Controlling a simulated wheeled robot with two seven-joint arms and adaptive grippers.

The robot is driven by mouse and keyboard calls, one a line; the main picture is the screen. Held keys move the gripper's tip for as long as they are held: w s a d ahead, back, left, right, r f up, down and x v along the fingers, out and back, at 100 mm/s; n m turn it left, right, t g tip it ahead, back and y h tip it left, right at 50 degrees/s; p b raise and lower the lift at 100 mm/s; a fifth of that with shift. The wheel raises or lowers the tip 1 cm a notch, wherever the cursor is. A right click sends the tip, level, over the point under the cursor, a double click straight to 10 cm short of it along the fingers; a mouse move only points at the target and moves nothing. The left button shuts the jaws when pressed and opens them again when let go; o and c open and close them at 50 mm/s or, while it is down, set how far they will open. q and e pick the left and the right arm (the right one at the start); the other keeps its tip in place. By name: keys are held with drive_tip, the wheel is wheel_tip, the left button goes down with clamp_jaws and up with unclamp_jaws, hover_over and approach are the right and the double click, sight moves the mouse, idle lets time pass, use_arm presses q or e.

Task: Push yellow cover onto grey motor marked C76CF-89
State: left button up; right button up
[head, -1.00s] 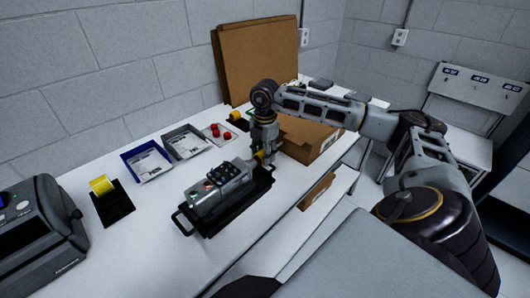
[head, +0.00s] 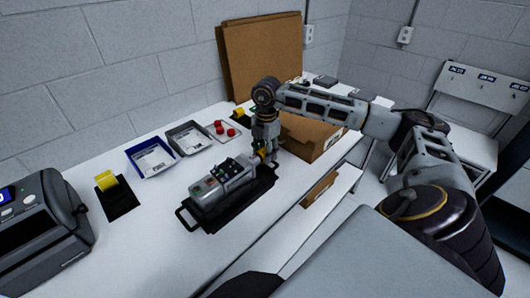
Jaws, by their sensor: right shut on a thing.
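The grey motor (head: 210,191) lies in a black tray with handles (head: 187,221) on the white bench. The yellow cover (head: 264,154) is at the motor's right end, mostly hidden by my right gripper (head: 267,154). My right gripper points down and is shut on the yellow cover. The cover is at or very close to the motor's end; I cannot tell how far it sits on it. The motor's marking is too small to read. My left gripper is not in view.
A label printer (head: 40,232) and a yellow roll on a black pad (head: 122,200) are at the left. A blue bin (head: 135,150), a grey bin (head: 188,129) and red buttons (head: 231,132) line the back. A cardboard box (head: 312,142) stands behind my right gripper.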

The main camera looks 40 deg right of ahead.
drive_tip(key=shift+a, duration=0.15)
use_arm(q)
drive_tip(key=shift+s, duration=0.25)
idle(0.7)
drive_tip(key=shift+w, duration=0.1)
